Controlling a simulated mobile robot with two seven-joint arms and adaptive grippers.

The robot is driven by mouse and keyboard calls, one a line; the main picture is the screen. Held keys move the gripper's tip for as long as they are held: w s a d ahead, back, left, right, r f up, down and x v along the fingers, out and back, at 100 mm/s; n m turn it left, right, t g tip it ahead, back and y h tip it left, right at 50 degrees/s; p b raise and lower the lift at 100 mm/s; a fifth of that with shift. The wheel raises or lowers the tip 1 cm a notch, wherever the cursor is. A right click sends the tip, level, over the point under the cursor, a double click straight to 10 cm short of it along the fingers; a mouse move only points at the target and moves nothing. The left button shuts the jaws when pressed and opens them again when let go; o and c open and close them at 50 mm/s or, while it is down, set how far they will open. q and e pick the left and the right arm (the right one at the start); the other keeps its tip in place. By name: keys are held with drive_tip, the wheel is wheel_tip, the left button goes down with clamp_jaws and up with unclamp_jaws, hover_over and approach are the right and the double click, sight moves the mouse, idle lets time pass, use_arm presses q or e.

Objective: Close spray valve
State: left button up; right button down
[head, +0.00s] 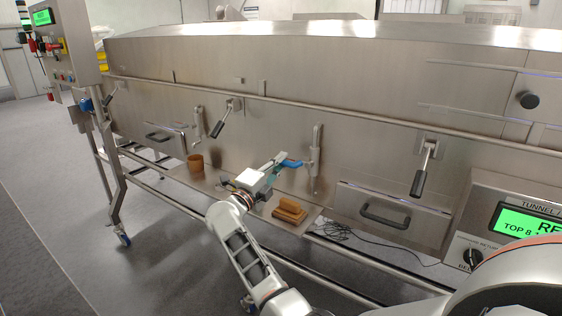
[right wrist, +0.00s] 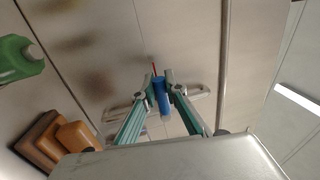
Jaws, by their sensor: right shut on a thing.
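The spray valve has a blue lever handle (head: 291,163) at a steel upright fitting (head: 315,152) on the tunnel's front panel. The blue handle (right wrist: 162,98) lies about crosswise to the steel fitting (right wrist: 195,98) in the right wrist view. My right gripper (head: 282,163) is at the handle, left of the fitting. In the right wrist view its fingertips (right wrist: 162,90) are on both sides of the handle, shut on it. The gripper hides part of the handle in the head view. My left gripper is not in view.
A brown block-like item (head: 289,210) and a brown cup (head: 195,162) sit on the low shelf. Drawer handles (head: 386,216), a hanging latch (head: 424,170) and a long rail (head: 330,112) stick out from the panel.

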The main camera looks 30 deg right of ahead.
idle(0.3)
drive_tip(key=c, duration=2)
unclamp_jaws()
drive_tip(key=shift+d, duration=0.1)
drive_tip(key=shift+c, duration=0.2)
wheel_tip(320, 180, up, 10)
